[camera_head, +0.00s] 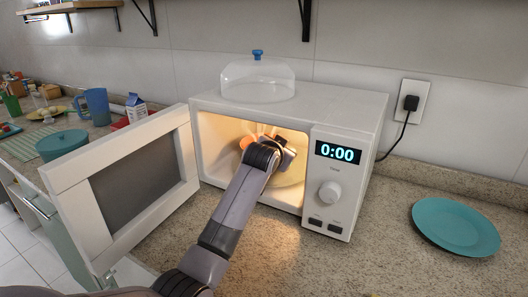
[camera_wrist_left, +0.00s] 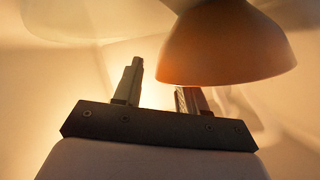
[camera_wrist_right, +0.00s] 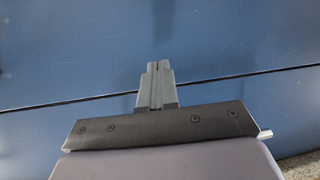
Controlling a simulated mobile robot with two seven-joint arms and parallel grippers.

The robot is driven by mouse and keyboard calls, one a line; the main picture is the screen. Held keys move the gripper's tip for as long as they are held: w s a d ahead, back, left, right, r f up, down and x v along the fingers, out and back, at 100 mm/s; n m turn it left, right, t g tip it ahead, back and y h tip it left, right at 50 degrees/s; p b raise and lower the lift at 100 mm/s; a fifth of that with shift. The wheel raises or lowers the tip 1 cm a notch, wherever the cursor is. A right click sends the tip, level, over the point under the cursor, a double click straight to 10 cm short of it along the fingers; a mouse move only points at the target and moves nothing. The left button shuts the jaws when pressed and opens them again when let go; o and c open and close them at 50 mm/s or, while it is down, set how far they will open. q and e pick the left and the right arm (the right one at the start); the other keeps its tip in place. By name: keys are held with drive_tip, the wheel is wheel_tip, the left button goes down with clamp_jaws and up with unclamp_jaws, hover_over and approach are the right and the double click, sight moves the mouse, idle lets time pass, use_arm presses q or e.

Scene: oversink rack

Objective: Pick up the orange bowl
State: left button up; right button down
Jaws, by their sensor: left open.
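The orange bowl (camera_wrist_left: 225,45) fills the upper right of the left wrist view. In the head view only a small orange part (camera_head: 245,142) shows inside the lit microwave (camera_head: 345,112), beside my arm, which hides the rest. My left gripper (camera_wrist_left: 163,85) is inside the microwave, open, with nothing between its fingers. The bowl covers the tip of the right-hand finger in the left wrist view; I cannot tell whether they touch. My right gripper (camera_wrist_right: 157,82) is shut and empty in front of a blue surface.
The microwave door (camera_head: 130,185) stands open to the left. A clear domed cover (camera_head: 258,80) with a blue knob sits on top. A teal plate (camera_head: 455,227) lies on the counter at right. A teal pot (camera_head: 62,145), blue pitcher (camera_head: 97,106) and carton (camera_head: 136,108) stand at left.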

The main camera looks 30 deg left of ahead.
use_arm(q)
clamp_jaws()
idle(0.3)
drive_tip(key=shift+r, duration=0.1)
